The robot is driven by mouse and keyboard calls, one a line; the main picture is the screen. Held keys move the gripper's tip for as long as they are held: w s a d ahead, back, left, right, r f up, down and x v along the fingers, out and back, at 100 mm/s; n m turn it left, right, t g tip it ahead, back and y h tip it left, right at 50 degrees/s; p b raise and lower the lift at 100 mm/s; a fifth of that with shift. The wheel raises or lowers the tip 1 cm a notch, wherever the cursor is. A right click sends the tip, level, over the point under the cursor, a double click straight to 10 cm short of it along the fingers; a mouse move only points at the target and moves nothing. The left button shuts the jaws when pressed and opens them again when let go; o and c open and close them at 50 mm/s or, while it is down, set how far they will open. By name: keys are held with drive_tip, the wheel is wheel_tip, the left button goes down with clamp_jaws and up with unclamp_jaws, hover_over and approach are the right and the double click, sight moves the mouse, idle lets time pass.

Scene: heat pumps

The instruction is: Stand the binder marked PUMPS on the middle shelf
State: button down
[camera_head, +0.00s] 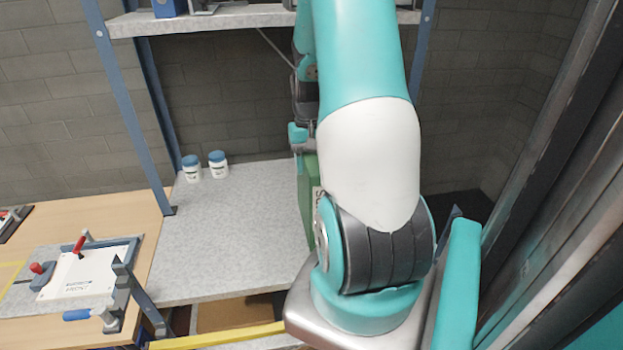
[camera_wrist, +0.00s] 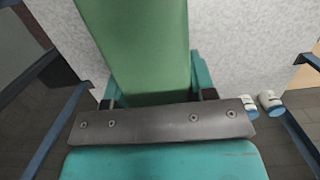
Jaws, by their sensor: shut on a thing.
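A green binder (camera_head: 307,192) hangs upright below my gripper (camera_head: 303,138), over the right part of the grey speckled shelf (camera_head: 235,235).
Two white jars with blue lids (camera_head: 204,167) stand at the back left of this shelf. An upper shelf (camera_head: 215,20) carries several things. Blue posts (camera_head: 135,110) frame the rack. A wooden table (camera_head: 95,220) with a white clamped plate is at left. The shelf's left middle is clear.

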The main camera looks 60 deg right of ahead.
drive_tip(key=shift+f+p, duration=0.5)
drive_tip(key=shift+f, duration=2.4)
drive_tip(key=shift+f, duration=0.2)
drive_tip(key=shift+c, duration=2.3)
unclamp_jaws()
